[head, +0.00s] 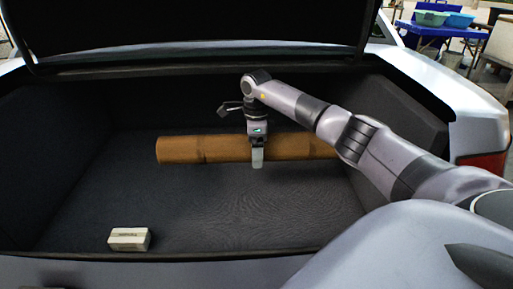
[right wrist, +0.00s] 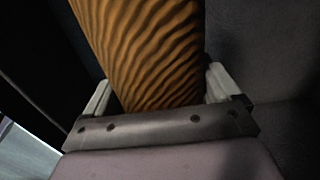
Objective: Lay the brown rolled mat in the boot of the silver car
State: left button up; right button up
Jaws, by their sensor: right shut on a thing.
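The brown rolled mat (head: 205,149) lies crosswise inside the open boot of the silver car (head: 458,105), toward the back of the boot. Its right end passes behind my right arm. My right gripper (head: 257,160) is shut around the middle of the mat from above. In the right wrist view the mat's ribbed brown surface (right wrist: 145,50) fills the space between the two pale fingers (right wrist: 160,92). I cannot tell whether the mat touches the boot floor. My left gripper is not in view.
A small cream box (head: 129,239) sits at the front left of the boot floor. The raised boot lid (head: 200,22) hangs overhead. A blue table (head: 440,31) with basins stands beyond the car, at the upper right.

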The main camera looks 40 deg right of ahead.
notch_tip(320, 180, down, 4)
jog(key=b, duration=0.3)
jog(key=shift+f, duration=0.1)
notch_tip(320, 180, down, 16)
jog(key=b, duration=1)
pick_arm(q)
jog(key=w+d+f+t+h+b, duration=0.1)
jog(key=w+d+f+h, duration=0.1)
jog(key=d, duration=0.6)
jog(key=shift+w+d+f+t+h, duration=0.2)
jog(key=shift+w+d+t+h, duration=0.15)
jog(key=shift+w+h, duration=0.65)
pick_arm(e)
jog(key=shift+f, duration=0.6)
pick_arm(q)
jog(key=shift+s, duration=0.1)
pick_arm(e)
jog(key=o, duration=1.2)
